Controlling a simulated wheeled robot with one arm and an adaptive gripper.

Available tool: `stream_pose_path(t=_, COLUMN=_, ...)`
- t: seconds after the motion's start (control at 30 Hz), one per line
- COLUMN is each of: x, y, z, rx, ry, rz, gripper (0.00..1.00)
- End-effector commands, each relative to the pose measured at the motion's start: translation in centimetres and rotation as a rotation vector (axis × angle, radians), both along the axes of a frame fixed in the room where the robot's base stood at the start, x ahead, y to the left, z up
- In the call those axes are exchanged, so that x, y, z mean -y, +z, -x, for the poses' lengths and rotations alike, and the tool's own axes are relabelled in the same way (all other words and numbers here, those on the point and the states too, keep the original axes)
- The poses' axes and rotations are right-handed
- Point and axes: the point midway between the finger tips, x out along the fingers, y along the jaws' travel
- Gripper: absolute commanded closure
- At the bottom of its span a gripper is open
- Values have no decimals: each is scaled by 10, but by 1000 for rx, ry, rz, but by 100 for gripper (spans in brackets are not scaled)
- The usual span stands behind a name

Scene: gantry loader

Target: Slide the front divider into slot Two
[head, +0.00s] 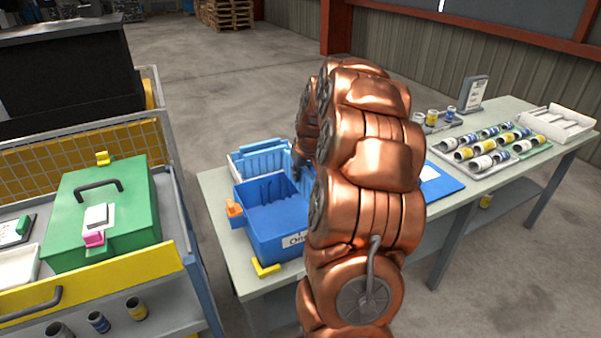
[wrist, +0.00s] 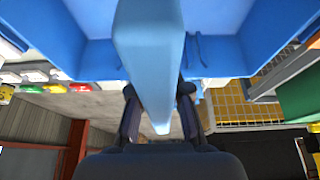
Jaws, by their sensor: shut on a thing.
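The blue crate (head: 272,242) stands on the workbench, with a white label reading "One" on its near side; the rest of the label is hidden behind my arm. Its walls (wrist: 75,60) also show in the wrist view. My gripper (wrist: 158,92) is shut on a light blue divider (wrist: 150,40), a long flat piece running through the middle of the wrist view between the crate walls. In the head view my gripper (head: 299,158) is a dark shape at the crate's back right, mostly hidden by my copper arm. I cannot tell which slot the divider lines up with.
A lighter blue-and-white bin (head: 247,148) stands behind the crate. Orange (head: 235,209) and yellow (head: 265,269) pieces sit at the crate's side and corner. A cart with a green box (head: 110,215) stands left. Trays of small cans (head: 490,150) lie on the bench's right.

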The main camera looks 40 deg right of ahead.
Motion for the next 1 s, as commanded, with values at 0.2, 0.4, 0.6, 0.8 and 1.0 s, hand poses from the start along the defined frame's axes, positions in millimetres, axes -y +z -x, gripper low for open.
stream_pose_path(t=0.2, x=0, y=-7, z=0, rx=0, ry=0, rz=0, gripper=100)
stream_pose_path(t=0.4, x=0, y=-13, z=0, rx=0, ry=0, rz=0, gripper=100)
stream_pose_path(t=0.6, x=0, y=-18, z=0, rx=0, ry=0, rz=0, gripper=100)
stream_pose_path(t=0.8, x=0, y=-24, z=0, rx=-1, ry=0, rz=0, gripper=100)
stream_pose_path(t=1.0, x=0, y=-30, z=0, rx=-1, ry=0, rz=-1, gripper=100)
